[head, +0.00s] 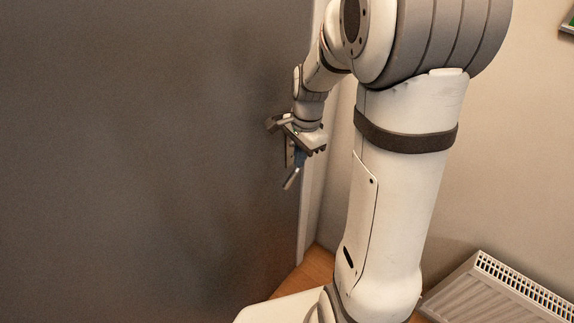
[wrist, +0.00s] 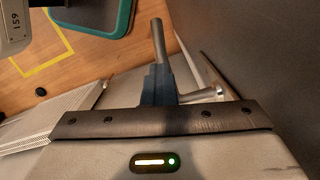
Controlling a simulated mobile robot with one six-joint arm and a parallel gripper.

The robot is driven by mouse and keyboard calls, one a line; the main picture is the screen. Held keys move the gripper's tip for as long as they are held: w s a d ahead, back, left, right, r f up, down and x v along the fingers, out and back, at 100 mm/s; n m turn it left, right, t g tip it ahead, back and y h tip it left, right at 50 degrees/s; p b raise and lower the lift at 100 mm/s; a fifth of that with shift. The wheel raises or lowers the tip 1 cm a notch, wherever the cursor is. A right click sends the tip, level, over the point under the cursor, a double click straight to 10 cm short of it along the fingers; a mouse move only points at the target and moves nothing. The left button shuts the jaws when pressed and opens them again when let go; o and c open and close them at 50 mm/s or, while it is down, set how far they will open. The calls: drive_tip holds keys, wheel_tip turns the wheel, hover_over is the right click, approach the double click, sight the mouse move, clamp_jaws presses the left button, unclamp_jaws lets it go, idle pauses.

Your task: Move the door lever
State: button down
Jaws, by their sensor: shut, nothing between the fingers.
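The grey door (head: 140,150) fills the left of the head view and the right side of the wrist view (wrist: 275,45). Its metal lever (head: 291,179) sits near the right edge of the door, with its free end slanting down and left. In the wrist view, the lever's bar (wrist: 159,38) extends past the dark blue fingers (wrist: 160,78), and a short metal stub shows to their right. My gripper (head: 299,160) is shut at the lever, with nothing between its fingers. The fingers overlap the lever in both views; I cannot tell whether they touch it. They partly hide it.
A white radiator (head: 505,290) stands low at the right wall. The pale door frame (head: 312,205) runs beside the door's edge.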

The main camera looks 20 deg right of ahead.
wheel_tip(320, 180, up, 8)
drive_tip(key=shift+d+b, duration=0.35)
drive_tip(key=shift+b, duration=0.05)
drive_tip(key=shift+w+f, duration=0.1)
drive_tip(key=s+a+r+n+t, duration=0.1)
drive_tip(key=s+n+t, duration=0.1)
drive_tip(key=s+n, duration=0.5)
drive_tip(key=s+a+r+n+t+h, duration=0.1)
drive_tip(key=s+r+n, duration=0.1)
drive_tip(key=s+n, duration=0.5)
drive_tip(key=shift+s+a+r+t, duration=0.2)
drive_tip(key=shift+s+a+t, duration=0.2)
drive_tip(key=shift+s, duration=0.1)
drive_tip(key=shift+s, duration=0.1)
